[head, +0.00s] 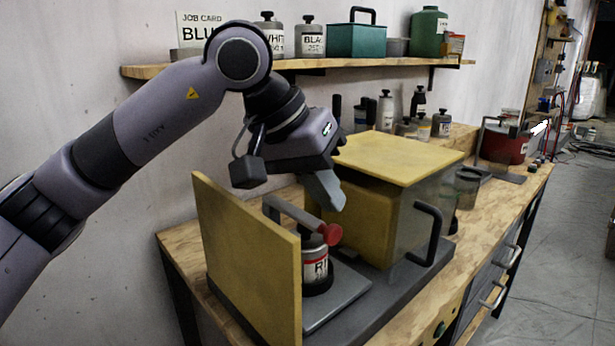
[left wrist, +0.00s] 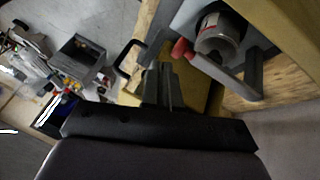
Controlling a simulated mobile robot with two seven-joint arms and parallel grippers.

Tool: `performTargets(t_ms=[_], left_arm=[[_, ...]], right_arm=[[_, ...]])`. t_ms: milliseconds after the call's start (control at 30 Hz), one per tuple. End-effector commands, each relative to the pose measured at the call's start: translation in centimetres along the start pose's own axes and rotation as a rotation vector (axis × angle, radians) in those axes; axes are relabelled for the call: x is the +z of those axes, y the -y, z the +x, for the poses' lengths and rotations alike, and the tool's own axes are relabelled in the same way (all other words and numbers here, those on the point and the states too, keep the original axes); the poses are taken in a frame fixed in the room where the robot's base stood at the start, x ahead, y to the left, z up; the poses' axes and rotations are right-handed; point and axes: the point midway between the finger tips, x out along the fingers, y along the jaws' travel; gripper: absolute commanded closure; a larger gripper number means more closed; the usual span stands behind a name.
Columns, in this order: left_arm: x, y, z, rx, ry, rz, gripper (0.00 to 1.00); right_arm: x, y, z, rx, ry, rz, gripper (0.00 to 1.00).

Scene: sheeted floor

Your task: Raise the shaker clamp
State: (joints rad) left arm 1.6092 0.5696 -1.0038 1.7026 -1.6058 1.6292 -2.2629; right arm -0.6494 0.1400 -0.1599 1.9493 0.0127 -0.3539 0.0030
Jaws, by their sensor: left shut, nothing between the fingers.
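The shaker's clamp (head: 292,213) is a grey bar ending in a red knob (head: 332,234). It lies low across the top of a white-labelled can (head: 316,270), whose label is partly cut off from sight. The can stands on a grey plate (head: 340,298) beside the yellow shaker housing (head: 368,222). My left gripper (head: 325,198) is shut and empty, just above the clamp bar and apart from it as far as I can tell. In the left wrist view the closed fingers (left wrist: 162,88) are near the red knob (left wrist: 180,48) and clamp bar (left wrist: 215,72).
A yellow upright panel (head: 245,262) stands left of the can. A black handle (head: 428,235) sticks out at the housing's right. A shelf (head: 300,64) with bottles and a green box (head: 356,40) hangs above. A red pot (head: 503,146) stands farther along the bench.

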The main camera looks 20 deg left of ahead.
Motion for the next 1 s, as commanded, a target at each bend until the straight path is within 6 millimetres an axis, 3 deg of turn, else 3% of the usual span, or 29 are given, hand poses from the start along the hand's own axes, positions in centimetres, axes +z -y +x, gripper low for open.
performTargets(t_ms=[33, 200, 400, 1000], left_arm=[[0.6, 0.1, 1.1, 0.000, 0.001, 0.001, 1.00], [1.6, -0.1, 2.7, 0.000, 0.002, 0.001, 1.00], [2.2, 0.0, 3.9, -0.001, 0.001, 0.000, 1.00], [2.5, 0.0, 4.4, 0.000, 0.001, 0.000, 1.00]], right_arm=[[0.8, 0.0, 0.6, 0.000, 0.000, 0.000, 1.00], [1.9, 0.0, 1.4, -0.002, 0.008, 0.007, 1.00], [1.7, 0.3, 1.7, -0.009, 0.002, 0.014, 1.00], [1.6, 0.6, 1.9, -0.018, 0.000, 0.012, 1.00]])
